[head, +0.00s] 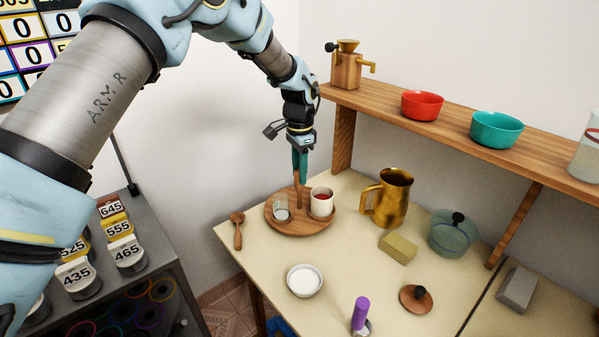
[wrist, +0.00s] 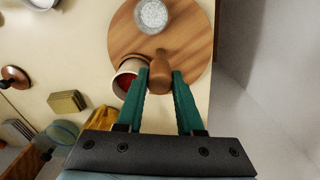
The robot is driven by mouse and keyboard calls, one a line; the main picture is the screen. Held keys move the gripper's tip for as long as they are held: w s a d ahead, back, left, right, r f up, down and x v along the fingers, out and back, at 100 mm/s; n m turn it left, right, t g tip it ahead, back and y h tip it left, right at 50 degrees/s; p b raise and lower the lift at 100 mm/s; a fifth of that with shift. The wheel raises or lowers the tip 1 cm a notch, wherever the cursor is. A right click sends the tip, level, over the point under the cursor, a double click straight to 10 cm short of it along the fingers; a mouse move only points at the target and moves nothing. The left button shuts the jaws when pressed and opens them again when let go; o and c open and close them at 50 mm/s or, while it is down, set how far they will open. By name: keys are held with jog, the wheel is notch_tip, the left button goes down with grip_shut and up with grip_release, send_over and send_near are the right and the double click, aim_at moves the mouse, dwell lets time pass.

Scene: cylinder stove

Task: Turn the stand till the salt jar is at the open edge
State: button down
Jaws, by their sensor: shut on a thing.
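The round wooden stand (head: 300,230) lies at the table's far left corner; the wrist view shows its bare top (wrist: 190,40). A small glass jar of white grains, likely the salt jar (head: 282,213), is on its front left part. It also shows in the wrist view (wrist: 152,15). A white cup with red contents (head: 321,205) is on the right. A wooden peg (wrist: 159,68) rises near the stand's rim. My gripper (head: 300,173) points down, its teal fingers shut on the peg.
A wooden spoon (head: 238,230) lies left of the stand. A white bowl (head: 304,281) is in front. The wooden shelf (head: 450,118) runs along the wall behind.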

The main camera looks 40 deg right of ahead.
dwell(0.6)
jog(key=c, duration=0.5)
grip_release()
jog(key=shift+c, duration=0.2)
jog(key=shift+r, duration=0.1)
notch_tip(320, 180, up, 11)
jog(key=b, duration=0.2)
jog(key=shift+f+b, duration=0.2)
jog(key=shift+b, duration=0.2)
